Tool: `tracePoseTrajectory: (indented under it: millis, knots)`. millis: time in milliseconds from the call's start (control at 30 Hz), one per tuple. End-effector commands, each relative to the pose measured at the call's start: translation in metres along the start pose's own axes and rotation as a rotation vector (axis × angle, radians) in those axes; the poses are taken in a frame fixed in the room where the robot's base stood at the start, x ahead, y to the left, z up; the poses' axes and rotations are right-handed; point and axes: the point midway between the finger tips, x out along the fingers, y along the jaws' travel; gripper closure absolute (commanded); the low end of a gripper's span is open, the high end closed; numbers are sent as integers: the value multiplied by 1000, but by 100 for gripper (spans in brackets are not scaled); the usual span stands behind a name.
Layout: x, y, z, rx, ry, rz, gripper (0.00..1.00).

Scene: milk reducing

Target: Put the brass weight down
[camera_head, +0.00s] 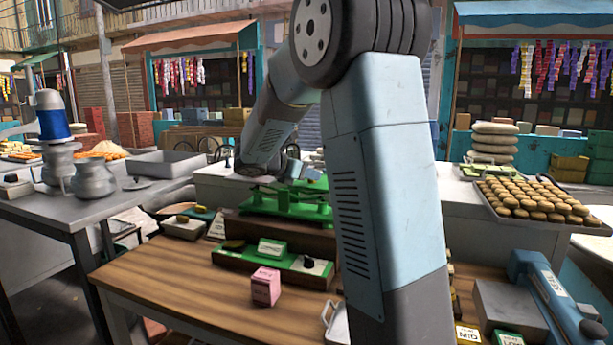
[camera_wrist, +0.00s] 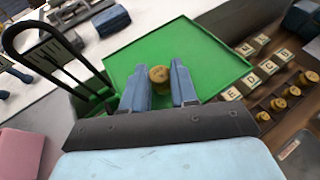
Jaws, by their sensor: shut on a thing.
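The brass weight (camera_wrist: 159,74) is a small round golden piece seen from above in the wrist view. My gripper (camera_wrist: 160,84) has its two blue fingers on either side of it and is shut on it. Below lies a flat green pan (camera_wrist: 205,55), otherwise bare. The height of the weight above the pan, or whether it touches, is hard to tell. In the head view the green scale (camera_head: 287,207) stands on the wooden table, and my arm hides part of it. The held weight cannot be made out there.
Several other brass weights (camera_wrist: 279,103) stand in a row beside lettered cream blocks (camera_wrist: 233,94), right of the pan. A black wire loop (camera_wrist: 42,52) rises at its left. A pink carton (camera_head: 265,286) stands on the wooden table (camera_head: 165,285), whose front left is clear.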

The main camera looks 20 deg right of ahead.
Motion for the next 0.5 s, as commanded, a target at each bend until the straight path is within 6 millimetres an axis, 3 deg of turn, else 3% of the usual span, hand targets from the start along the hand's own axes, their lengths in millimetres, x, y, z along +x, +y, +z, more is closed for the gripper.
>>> tracePoseTrajectory:
  millis: [333, 367, 500]
  knots:
    - [1, 0, -4, 0, 0, 0, 100]
    - [2, 0, -4, 0, 0, 0, 71]
    - [1, 0, -4, 0, 0, 0, 58]
